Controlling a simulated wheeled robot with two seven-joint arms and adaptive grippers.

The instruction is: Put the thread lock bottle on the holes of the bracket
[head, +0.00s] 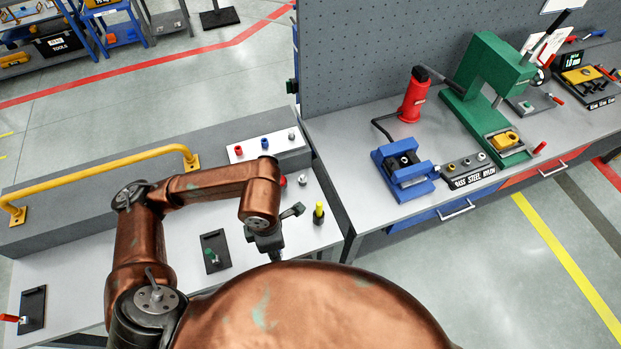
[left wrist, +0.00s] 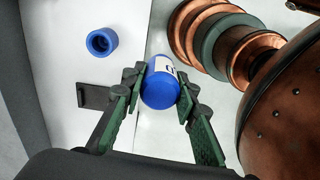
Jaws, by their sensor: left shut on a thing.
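My left gripper (left wrist: 160,108) is shut on the thread lock bottle (left wrist: 160,88), which has a blue body or cap and a white label with partly visible lettering. Its green fingers are on both sides of the bottle. In the head view the left gripper (head: 270,242) is over the left bench, and the bottle in it is hidden by the arm and my body. I cannot make out the bracket's holes for certain; a dark plate (head: 215,250) with a small green item lies left of the gripper. My right gripper is not in view.
A blue ring-shaped part (left wrist: 101,42) and a dark plate (left wrist: 92,95) lie left of the gripper in the wrist view. A yellow-topped bottle (head: 318,212) stands to its right. A yellow rail (head: 100,185) and a raised block with small fittings (head: 265,145) stand behind.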

